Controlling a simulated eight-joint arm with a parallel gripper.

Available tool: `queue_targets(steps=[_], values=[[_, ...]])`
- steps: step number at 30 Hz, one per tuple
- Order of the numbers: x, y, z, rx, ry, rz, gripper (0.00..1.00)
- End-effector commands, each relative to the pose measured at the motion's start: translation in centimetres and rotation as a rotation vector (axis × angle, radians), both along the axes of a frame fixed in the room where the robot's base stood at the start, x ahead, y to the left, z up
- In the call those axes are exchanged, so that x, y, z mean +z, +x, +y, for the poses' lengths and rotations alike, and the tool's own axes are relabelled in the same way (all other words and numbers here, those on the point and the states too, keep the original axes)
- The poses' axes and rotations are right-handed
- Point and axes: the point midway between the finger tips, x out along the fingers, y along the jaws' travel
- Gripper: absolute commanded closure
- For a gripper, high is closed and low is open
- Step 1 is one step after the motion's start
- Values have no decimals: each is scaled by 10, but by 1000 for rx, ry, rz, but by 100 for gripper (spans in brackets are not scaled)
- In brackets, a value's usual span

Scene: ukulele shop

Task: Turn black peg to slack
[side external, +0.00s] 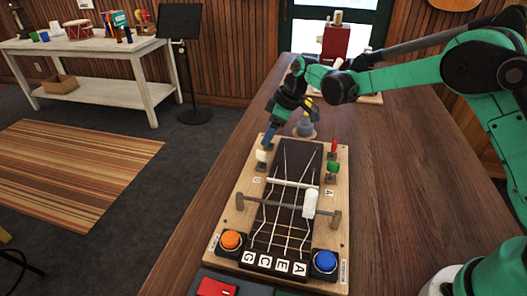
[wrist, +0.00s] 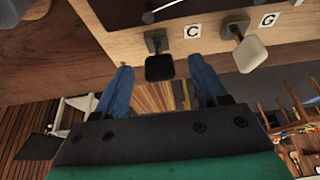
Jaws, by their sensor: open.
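The black peg (wrist: 160,67) is a dark square-headed tuning peg on the wooden board's edge, beside the C label (wrist: 193,31) in the wrist view. My gripper (wrist: 162,82) is open, its blue fingers apart. The peg head appears between and just beyond the fingertips, and I cannot tell whether they touch it. In the side external view my gripper (side external: 267,140) is at the board's far left corner, and I cannot make out the black peg there. The white peg (wrist: 250,53) is beside the G label (wrist: 269,19), right of my fingers; it also shows in the side external view (side external: 262,156).
The stringed board (side external: 229,216) lies on a brown table. A red peg (side external: 334,146) and green peg (side external: 333,167) are on its right. An orange button (side external: 231,239) and blue button (side external: 325,261) sit near.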

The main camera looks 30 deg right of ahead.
Motion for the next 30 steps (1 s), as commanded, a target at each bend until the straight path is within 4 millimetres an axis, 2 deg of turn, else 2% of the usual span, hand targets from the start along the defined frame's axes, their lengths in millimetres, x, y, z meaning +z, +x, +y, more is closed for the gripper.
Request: queue_targets(steps=[5,8,12,13,22,30], values=[[0,0,0,0,0,0,34],[0,0,0,0,0,0,57],[0,0,0,0,0,0,97],[0,0,0,0,0,0,100],[0,0,0,-23,0,0,100],[0,-1,1,-160,-1,0,100]])
